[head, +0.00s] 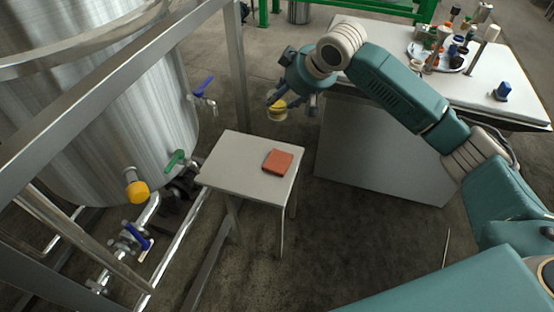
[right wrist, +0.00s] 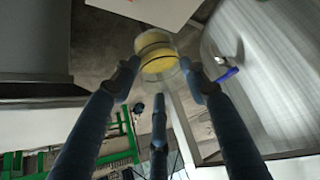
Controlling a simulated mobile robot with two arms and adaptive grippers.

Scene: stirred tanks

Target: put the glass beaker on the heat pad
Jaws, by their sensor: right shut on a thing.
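The glass beaker (head: 277,113) with yellow contents is held in my right gripper (head: 284,102), in the air just beyond the far edge of the small white table (head: 232,160). In the right wrist view the clear beaker (right wrist: 158,58) with its yellow contents sits between the fingertips of my right gripper (right wrist: 160,82), which are shut on it. The heat pad, taken to be the orange-red square (head: 282,161), lies flat on the right part of the small table with nothing on it. My left gripper is not in view.
A large steel tank (head: 90,110) with valves stands left, behind metal frame bars (head: 237,60). A blue-handled tap (head: 203,92) juts out near the table's far left. A white bench (head: 470,85) with a tray of bottles and a blue object (head: 502,92) stands at the right.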

